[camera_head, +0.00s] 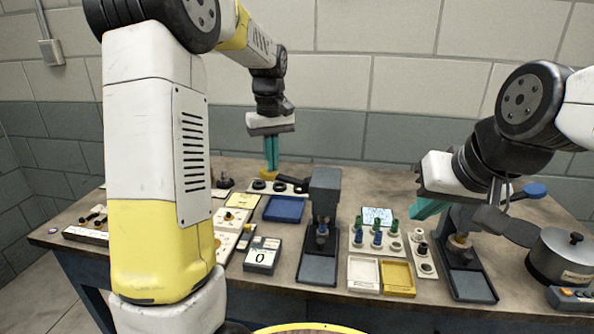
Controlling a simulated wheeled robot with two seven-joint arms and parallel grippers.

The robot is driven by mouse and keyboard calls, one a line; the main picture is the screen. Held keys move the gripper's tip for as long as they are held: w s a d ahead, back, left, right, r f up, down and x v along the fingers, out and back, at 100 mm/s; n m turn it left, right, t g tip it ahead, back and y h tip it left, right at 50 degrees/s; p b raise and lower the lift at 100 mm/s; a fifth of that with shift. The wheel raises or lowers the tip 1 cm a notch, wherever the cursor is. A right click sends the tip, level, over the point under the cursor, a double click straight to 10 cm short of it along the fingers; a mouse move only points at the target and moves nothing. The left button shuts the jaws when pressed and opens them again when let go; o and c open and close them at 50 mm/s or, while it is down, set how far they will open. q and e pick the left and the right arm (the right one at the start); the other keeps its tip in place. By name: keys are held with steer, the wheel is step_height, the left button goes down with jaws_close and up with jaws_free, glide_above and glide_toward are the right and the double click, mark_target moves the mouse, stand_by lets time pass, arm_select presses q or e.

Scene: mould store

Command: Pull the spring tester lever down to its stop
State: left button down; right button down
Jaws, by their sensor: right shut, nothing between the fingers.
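Two press-like stands are on the bench. The middle stand (324,195), a grey column on a dark base, is beside a display box (262,254) reading 0, and I take it for the spring tester. A yellow lever grip (268,175) reaches out to its left at about the height of the column's upper part. My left gripper (271,168) points down with its teal fingertips right at that grip; whether they touch or clasp it is unclear. My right gripper (416,215) is shut and empty, left of the right-hand stand (469,285).
A blue-knobbed lever (535,190) extends from the right-hand stand. A blue tray (284,209), a yellow tray (398,278), a white tray (363,273) and racks of small coloured parts (376,238) fill the bench. A grey pot (564,255) stands far right.

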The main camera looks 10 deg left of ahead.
mark_target(272, 179)
arm_select(q)
steer(key=shift+f, duration=0.8)
stand_by(0.4)
steer(key=shift+f, duration=1.05)
steer(key=shift+s+f, duration=0.1)
steer(key=shift+f, duration=0.1)
stand_by(0.4)
steer(key=shift+f, duration=0.45)
steer(key=shift+s+f, duration=0.1)
steer(key=shift+f, duration=0.15)
stand_by(0.6)
